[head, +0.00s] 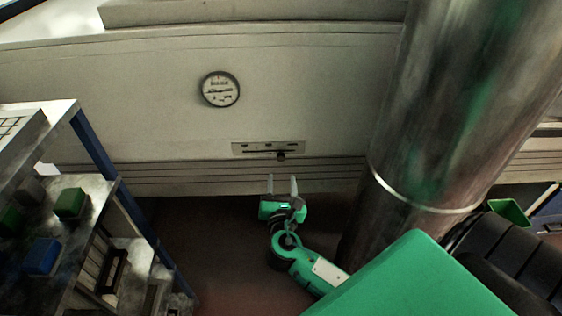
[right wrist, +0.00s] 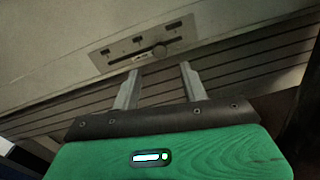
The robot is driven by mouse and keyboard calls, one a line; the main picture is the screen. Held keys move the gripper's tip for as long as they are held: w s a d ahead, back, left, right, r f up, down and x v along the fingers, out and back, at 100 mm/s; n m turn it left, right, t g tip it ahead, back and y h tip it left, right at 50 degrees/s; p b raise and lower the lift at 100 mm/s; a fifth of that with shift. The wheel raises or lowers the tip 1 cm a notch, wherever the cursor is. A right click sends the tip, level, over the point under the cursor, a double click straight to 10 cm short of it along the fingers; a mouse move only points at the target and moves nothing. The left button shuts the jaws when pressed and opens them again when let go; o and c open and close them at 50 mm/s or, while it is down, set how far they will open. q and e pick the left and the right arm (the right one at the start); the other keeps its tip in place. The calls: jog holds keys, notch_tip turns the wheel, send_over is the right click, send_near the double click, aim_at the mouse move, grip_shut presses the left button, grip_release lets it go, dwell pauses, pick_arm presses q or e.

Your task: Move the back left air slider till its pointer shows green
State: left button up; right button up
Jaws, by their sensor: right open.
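An air slider (head: 267,149) is set low in the pale wall panel: a metal plate with a horizontal slot and a dark round knob (head: 281,156) right of the slot's middle. In the right wrist view the slider plate (right wrist: 122,54) lies ahead, with its knob (right wrist: 158,51) towards the right. A round white dial (head: 220,89) with a dark rim hangs above; its pointer is too small to read. My right gripper (head: 282,184) is open and empty, just below the knob and apart from it. It shows open in the right wrist view (right wrist: 157,82). My left gripper is not in view.
A large metal pipe (head: 465,95) rises at the right. A shelf unit with a blue post (head: 103,146) stands at the left, holding green (head: 71,203) and blue (head: 42,256) blocks. Grooved slats (head: 200,178) run below the slider. Open floor lies between shelf and pipe.

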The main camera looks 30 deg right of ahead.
aim_at(281, 159)
jog(key=x, duration=0.6)
jog(key=shift+w+d+p, duration=0.1)
jog(key=shift+w+p, duration=0.1)
jog(key=shift+p, duration=0.2)
jog(key=shift+w+d, duration=0.35)
jog(key=shift+w, duration=0.25)
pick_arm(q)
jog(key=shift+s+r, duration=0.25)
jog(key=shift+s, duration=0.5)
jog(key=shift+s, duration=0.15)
pick_arm(e)
jog(key=shift+c, duration=0.4)
